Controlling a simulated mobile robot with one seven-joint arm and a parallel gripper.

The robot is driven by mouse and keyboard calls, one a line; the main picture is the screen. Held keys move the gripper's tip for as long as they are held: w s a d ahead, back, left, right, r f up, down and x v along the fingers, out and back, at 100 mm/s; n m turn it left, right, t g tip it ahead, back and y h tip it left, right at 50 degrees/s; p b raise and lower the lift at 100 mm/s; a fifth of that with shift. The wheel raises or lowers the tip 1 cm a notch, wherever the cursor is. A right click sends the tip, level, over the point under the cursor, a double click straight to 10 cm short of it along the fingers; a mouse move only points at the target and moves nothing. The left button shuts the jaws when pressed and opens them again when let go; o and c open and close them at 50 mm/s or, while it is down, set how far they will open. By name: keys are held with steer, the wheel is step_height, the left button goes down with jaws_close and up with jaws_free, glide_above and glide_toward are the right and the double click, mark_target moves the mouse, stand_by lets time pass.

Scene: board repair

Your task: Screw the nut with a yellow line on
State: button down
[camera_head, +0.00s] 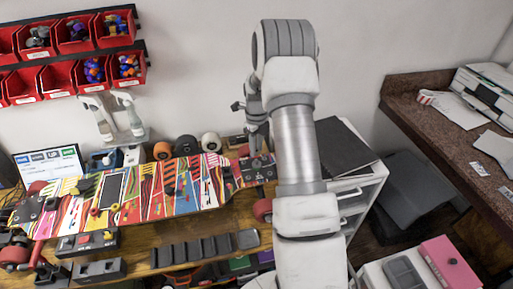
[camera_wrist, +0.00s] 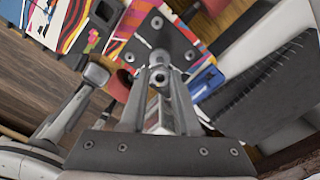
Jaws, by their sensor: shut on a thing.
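A skateboard (camera_head: 150,195) with a colourful striped underside lies on the wooden bench. My gripper (camera_head: 258,158) points down over its right end. In the wrist view my gripper (camera_wrist: 160,80) is shut on a small grey round piece, apparently the nut (camera_wrist: 159,74), at the dark truck baseplate (camera_wrist: 150,35) with its several bolt heads. No yellow line can be made out on the piece. Whether it is seated on a bolt or axle cannot be told.
A red wheel (camera_head: 263,209) is near the board's right end. Several grey block holders (camera_head: 205,249) lie along the bench front. Loose wheels (camera_head: 210,142) stand behind the board. Red bins (camera_head: 70,35) hang on the wall. A white drawer cabinet (camera_head: 352,205) stands right of the bench.

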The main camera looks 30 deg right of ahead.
steer(key=shift+f+b, duration=0.55)
steer(key=shift+b, duration=0.3)
stand_by(1.2)
steer(key=shift+f+b, duration=0.5)
steer(key=shift+f, duration=0.15)
steer(key=shift+f, duration=0.1)
stand_by(1.0)
steer(key=shift+f+b, duration=0.45)
steer(key=shift+b, duration=0.15)
steer(key=shift+f+b, duration=0.35)
steer(key=shift+b, duration=0.1)
stand_by(2.0)
stand_by(0.4)
